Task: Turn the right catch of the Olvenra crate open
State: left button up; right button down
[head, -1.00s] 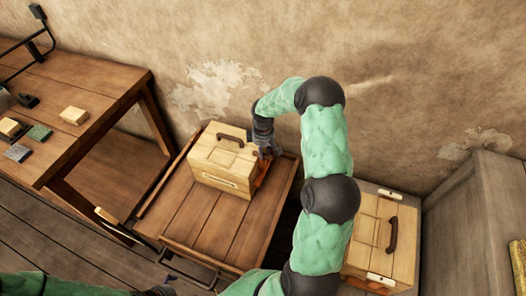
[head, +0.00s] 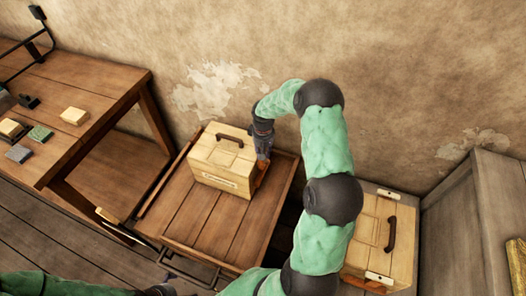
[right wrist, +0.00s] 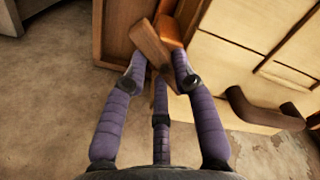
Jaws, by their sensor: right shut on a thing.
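The pale wooden crate (head: 218,166) with a dark brown handle (head: 230,140) stands on a wooden cart; the lettering on its front label is too small to read. My right gripper (head: 263,157) is at its right side. In the right wrist view, the fingers (right wrist: 159,66) are shut on a brown wooden catch (right wrist: 152,46), which sits tilted between the fingertips, beside an orange-brown block (right wrist: 169,29). The crate's pale wall (right wrist: 225,60) and handle (right wrist: 262,108) are to the right. My left gripper (head: 160,290) shows only partly at the bottom edge; its fingers are unclear.
The cart top (head: 215,225) is bare in front of the crate. A second pale crate (head: 365,240) with white catches stands at the right, partly behind my right arm. A workbench (head: 90,90) with several small blocks is at the left. A plaster wall is behind.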

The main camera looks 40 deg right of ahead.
jog(key=m, duration=0.5)
jog(key=shift+s+a+m, duration=0.1)
jog(key=shift+s+m, duration=0.05)
jog(key=shift+m, duration=0.15)
jog(key=shift+a+m, duration=0.1)
jog(key=shift+m, duration=2.1)
jog(key=c, duration=1)
grip_release()
notch_tip(320, 180, up, 12)
